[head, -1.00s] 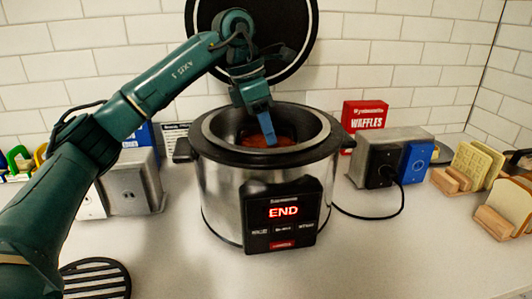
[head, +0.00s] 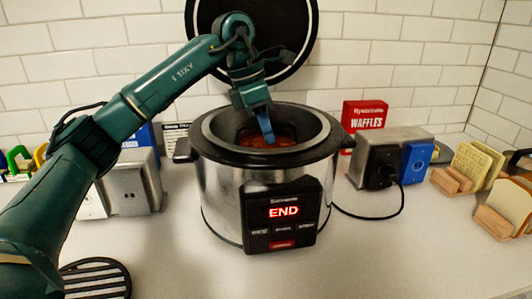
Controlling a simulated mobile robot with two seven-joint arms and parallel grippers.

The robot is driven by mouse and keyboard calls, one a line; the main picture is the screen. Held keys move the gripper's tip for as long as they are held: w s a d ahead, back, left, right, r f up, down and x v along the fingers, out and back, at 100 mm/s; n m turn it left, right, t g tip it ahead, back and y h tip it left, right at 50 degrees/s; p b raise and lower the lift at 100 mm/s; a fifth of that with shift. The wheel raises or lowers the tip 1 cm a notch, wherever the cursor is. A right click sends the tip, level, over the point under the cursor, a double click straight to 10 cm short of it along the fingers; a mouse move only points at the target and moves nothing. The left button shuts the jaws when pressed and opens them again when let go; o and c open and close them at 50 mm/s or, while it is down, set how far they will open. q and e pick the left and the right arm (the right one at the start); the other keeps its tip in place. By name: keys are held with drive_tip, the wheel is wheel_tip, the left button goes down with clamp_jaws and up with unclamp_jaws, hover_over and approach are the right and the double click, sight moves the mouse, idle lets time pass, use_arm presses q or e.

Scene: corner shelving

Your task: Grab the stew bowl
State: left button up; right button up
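A large metal cooker (head: 215,195) with a black rim stands on the counter, its front display reading END. Its round dark lid (head: 300,58) is raised behind it. Inside the pot is a dark stew bowl with orange-red stew (head: 276,141); most of the bowl is hidden by the cooker's rim. My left gripper (head: 268,136) reaches down into the pot from above, its blue fingers close to the stew and the bowl's edge. Whether the fingers grip the bowl's edge cannot be made out. My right gripper is not in view.
Waffles and bread slices in wooden holders (head: 497,222) are at the far right. A black trivet (head: 95,279) lies at the front left.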

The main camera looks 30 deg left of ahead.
use_arm(q)
clamp_jaws()
idle(0.9)
